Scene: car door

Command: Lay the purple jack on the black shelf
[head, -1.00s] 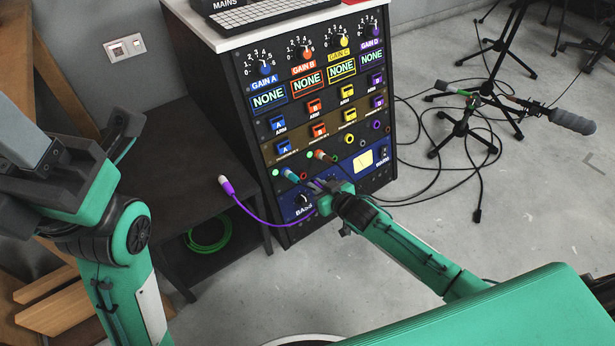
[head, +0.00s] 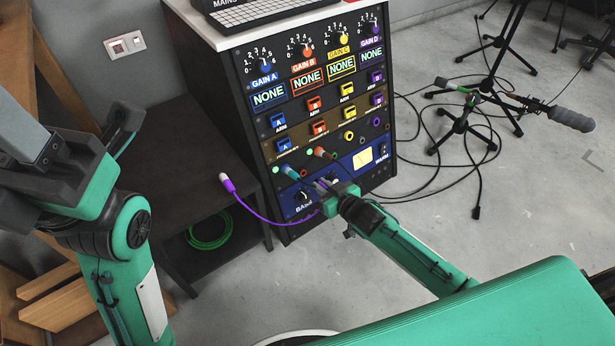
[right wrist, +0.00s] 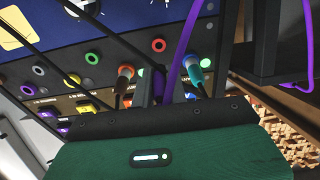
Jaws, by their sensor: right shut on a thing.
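The purple jack's cord has a purple plug with a pale tip (head: 227,182), seen against the black shelf (head: 150,170) left of the rack. I cannot tell whether this end touches the shelf. The cord (head: 262,217) sags from it to my right gripper (head: 324,186), low before the rack's front panel. This gripper is shut on a purple part of the jack, mostly hidden by the fingers. In the right wrist view the purple cord (right wrist: 182,45) rises by the fingers (right wrist: 160,92). My left gripper (head: 85,145) is at the left; its jaw opening is unclear.
The rack (head: 235,110) stands right of the shelf; teal (head: 290,172) and orange (head: 318,152) plugs sit in its sockets. A coiled green cable (head: 210,232) lies on the lower level. Microphone stands (head: 465,125) and black cables occupy the floor at right.

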